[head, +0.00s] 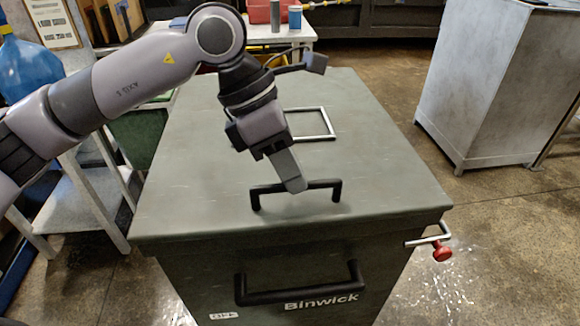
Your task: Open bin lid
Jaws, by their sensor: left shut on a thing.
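The bin (300,285) is a dark green-grey box with "Binwick" lettered on its front. Its flat lid (200,180) lies level on top and looks shut. A black lid handle (322,185) stands near the lid's front edge. My left gripper (294,186) reaches down from the upper left and is shut on the lid handle, near its middle. The fingers hide part of the handle's bar. My right gripper is not in the head view.
A second black handle (300,292) is on the bin's front. A metal latch with a red knob (442,252) sticks out at the right side. A metal frame (328,123) lies on the lid behind my gripper. A grey cabinet (495,85) stands at right, with clear floor between.

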